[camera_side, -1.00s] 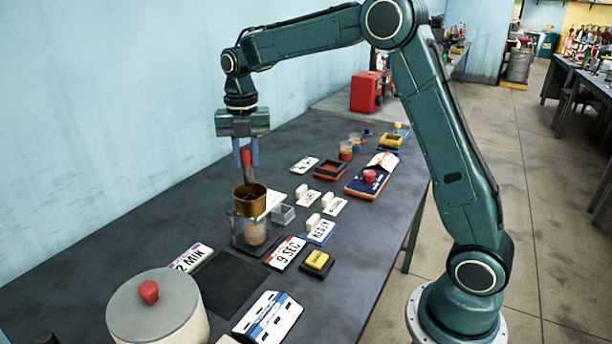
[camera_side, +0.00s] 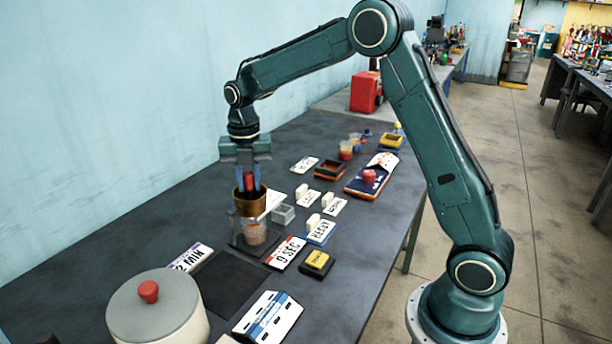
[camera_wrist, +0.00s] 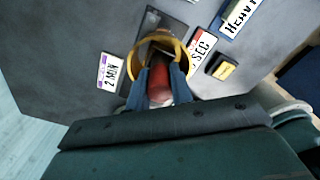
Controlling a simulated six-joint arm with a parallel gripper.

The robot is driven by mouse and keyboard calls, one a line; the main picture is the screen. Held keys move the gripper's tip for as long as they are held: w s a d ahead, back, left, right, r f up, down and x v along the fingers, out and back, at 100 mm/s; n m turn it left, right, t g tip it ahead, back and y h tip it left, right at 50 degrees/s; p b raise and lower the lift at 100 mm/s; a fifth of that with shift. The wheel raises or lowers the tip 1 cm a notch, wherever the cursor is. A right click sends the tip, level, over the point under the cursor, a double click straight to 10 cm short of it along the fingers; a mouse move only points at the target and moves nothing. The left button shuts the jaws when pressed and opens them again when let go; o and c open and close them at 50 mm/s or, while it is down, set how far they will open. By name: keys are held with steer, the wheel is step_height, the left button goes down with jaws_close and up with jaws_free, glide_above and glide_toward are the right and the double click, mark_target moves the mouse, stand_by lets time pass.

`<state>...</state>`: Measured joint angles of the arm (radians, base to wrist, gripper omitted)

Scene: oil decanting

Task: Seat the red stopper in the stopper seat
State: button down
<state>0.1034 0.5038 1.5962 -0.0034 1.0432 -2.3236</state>
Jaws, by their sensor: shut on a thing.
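My gripper (camera_side: 249,188) points down with its blue fingers shut on the red stopper (camera_side: 249,181). The stopper is upright, its lower part inside the brass funnel cup (camera_side: 250,206), whose wall hides the stopper's tip and the seat. In the wrist view the red stopper (camera_wrist: 159,82) lies between the two fingers (camera_wrist: 163,88), over the brass cup's open mouth (camera_wrist: 143,50). I cannot tell whether the stopper touches the bottom. Below the cup stands a clear beaker (camera_side: 255,232) with orange-brown content.
A grey pot with a red knob (camera_side: 150,310) stands at the front left. Label plates such as "9 SEC" (camera_side: 285,252), a yellow-topped block (camera_side: 317,261) and a small clear box (camera_side: 283,214) lie near the cup. A dark bare mat (camera_side: 229,282) is in front.

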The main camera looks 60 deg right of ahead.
steer(key=shift+f, duration=0.15)
steer(key=c, duration=1.2)
jaws_free()
steer(key=shift+c, duration=0.2)
step_height(320, 180, up, 12)
steer(key=shift+r, duration=0.2)
